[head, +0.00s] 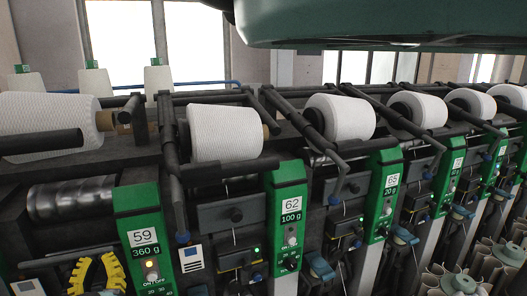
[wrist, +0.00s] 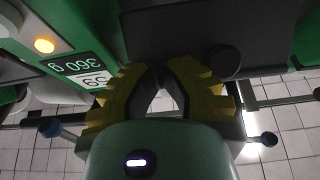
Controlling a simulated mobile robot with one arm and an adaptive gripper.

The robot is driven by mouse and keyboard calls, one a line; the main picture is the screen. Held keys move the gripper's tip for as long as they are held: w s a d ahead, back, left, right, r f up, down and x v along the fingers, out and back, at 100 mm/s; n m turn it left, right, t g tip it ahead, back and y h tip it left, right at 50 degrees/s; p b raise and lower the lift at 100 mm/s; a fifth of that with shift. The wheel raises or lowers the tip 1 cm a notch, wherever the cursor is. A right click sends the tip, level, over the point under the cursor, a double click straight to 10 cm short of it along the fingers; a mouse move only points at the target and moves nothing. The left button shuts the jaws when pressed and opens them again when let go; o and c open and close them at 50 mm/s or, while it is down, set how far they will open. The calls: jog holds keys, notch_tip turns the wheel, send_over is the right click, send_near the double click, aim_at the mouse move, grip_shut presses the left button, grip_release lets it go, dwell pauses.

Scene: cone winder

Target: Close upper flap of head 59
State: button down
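Head 59 has a green panel (head: 139,222) at the lower left of the head view, with a label reading 59 and 360 g. Its label (wrist: 88,77) shows upside down in the wrist view beside a lit orange button (wrist: 44,46). My gripper (head: 97,266), with yellow and black fingers, is low and left of this panel. In the wrist view my gripper (wrist: 158,68) faces a dark panel (wrist: 190,25) of the machine. I cannot make out the upper flap for certain.
Neighbouring heads 62 (head: 290,215) and 65 (head: 384,190) stand to the right. White yarn cones (head: 225,133) lie above the heads, with dark bars between them. A large green overhead housing (head: 390,22) spans the top right. Tiled floor (wrist: 290,145) shows below.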

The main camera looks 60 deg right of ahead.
jog(key=shift+w+r, duration=0.15)
jog(key=shift+r, duration=0.1)
jog(key=shift+w+d+r, duration=0.1)
jog(key=shift+x, duration=0.85)
jog(key=shift+r, duration=0.25)
jog(key=shift+w+d+r+b, duration=0.2)
jog(key=shift+w+b, duration=0.15)
jog(key=shift+f, duration=0.1)
jog(key=shift+w+d+b, duration=0.3)
jog(key=shift+w+b, duration=0.15)
jog(key=shift+b, duration=0.05)
